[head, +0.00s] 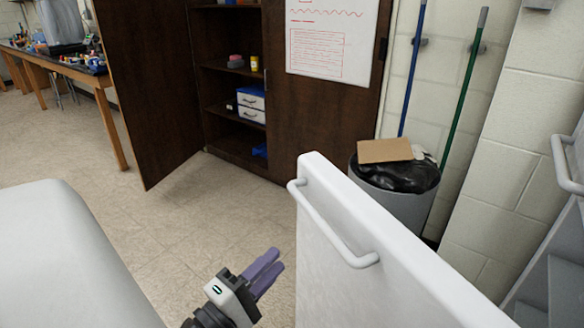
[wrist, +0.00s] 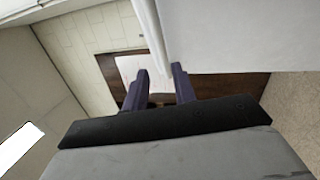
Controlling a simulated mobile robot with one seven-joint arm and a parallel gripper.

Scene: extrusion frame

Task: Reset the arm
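My gripper (head: 272,262), with two purple fingers, is in the lower middle of the head view, left of an open white door (head: 400,250). The door's white bar handle (head: 325,228) is up and to the right of the fingers, apart from them in that view. In the wrist view the fingers of my gripper (wrist: 162,72) stand apart with a gap between them and hold nothing that I can see. A white bar (wrist: 151,35) shows just beyond the fingertips there, beside a white panel (wrist: 235,35).
A dark wooden cabinet (head: 320,112) with one door open stands behind. A trash bin (head: 405,205) with cardboard on top is behind the white door. A second handle (head: 562,165) is at far right. Tiled floor (head: 160,230) is clear to the left, towards a wooden workbench (head: 60,62).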

